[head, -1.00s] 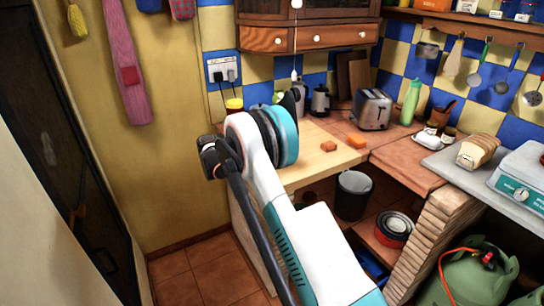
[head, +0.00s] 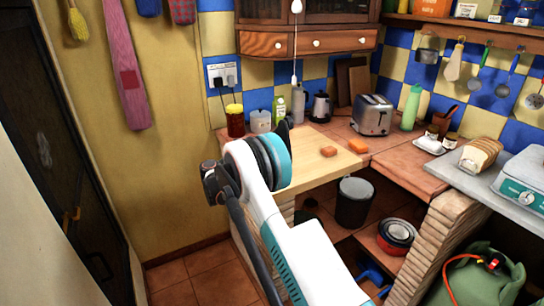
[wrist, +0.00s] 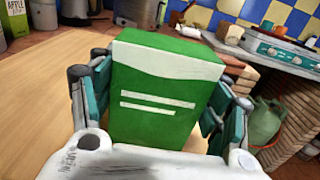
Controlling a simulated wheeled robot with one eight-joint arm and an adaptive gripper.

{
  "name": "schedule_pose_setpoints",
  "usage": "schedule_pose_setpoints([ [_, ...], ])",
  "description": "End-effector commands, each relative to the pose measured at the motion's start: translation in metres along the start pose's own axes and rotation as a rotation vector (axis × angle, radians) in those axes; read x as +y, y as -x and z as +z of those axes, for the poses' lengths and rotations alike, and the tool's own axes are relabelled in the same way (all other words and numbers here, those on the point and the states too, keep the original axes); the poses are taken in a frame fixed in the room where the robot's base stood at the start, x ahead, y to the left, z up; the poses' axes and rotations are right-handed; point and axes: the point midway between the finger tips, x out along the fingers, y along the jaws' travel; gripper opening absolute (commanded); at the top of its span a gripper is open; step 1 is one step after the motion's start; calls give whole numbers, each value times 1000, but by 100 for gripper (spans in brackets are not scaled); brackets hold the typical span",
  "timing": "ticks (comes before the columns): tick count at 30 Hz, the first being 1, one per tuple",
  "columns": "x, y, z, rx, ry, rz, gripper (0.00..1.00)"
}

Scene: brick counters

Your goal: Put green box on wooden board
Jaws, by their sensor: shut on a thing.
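The green box (wrist: 165,90), with a white band and white lines on its face, stands between the fingers of my gripper (wrist: 168,82) in the wrist view. My gripper is shut on it, with teal finger pads at both sides. The light wooden board (wrist: 35,105) fills the left of the wrist view, beyond and below the box. In the head view the wooden board (head: 308,166) lies on the counter's left part. My arm hides the box there. I cannot tell whether the box touches the board.
A toaster (head: 372,115) is farther right. The board's middle looks clear.

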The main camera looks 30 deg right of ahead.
Motion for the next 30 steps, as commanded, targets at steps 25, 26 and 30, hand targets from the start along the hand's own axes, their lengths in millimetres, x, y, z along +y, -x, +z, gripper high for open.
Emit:
schedule_pose_setpoints([
  [25,1,27,2,0,0,3,90],
  [26,1,33,3,0,0,3,90],
  [30,1,63,3,0,0,4,90],
])
